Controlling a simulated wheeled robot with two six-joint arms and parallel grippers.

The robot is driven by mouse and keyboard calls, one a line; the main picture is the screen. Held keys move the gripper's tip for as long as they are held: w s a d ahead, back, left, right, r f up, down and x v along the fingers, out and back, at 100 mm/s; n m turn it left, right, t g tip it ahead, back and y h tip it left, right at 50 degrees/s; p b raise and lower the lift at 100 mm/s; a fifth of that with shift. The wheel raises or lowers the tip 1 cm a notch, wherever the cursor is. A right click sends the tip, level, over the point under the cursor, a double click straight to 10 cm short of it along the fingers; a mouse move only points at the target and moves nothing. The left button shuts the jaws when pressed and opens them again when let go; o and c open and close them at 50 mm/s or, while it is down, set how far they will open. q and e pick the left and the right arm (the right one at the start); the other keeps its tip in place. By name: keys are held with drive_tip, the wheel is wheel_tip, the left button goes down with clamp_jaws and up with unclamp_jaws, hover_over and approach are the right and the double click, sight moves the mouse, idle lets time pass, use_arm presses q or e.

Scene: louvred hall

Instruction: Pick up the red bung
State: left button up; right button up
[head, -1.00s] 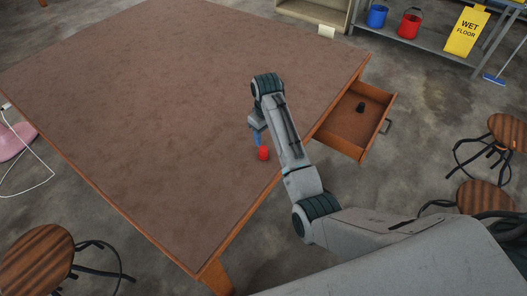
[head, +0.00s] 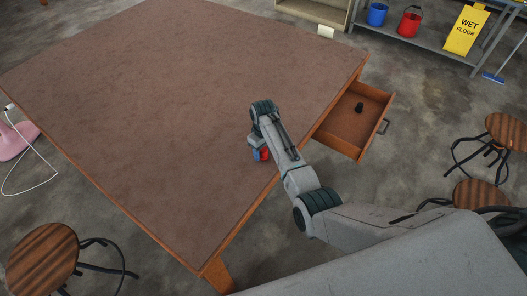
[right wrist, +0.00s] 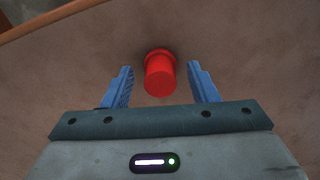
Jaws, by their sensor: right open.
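The red bung (head: 264,154) stands on the brown table top (head: 160,110) near its right edge, partly hidden by my right gripper in the head view. In the right wrist view the bung (right wrist: 160,73) sits between and slightly beyond the two blue fingers. My right gripper (right wrist: 160,82) is open, with a gap on each side of the bung. In the head view the right gripper (head: 259,155) is low at the bung, and its fingers are mostly hidden. My left gripper is not in view.
An open drawer (head: 340,139) with a small black object (head: 360,107) inside juts from the table's right side. Stools (head: 40,258) stand around. A shelf with a blue bucket (head: 377,15) and a red bucket (head: 409,23) is at the back. The rest of the table top is clear.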

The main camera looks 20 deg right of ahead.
drive_tip(key=shift+f, duration=0.15)
drive_tip(key=c, duration=1)
drive_tip(key=shift+c, duration=0.2)
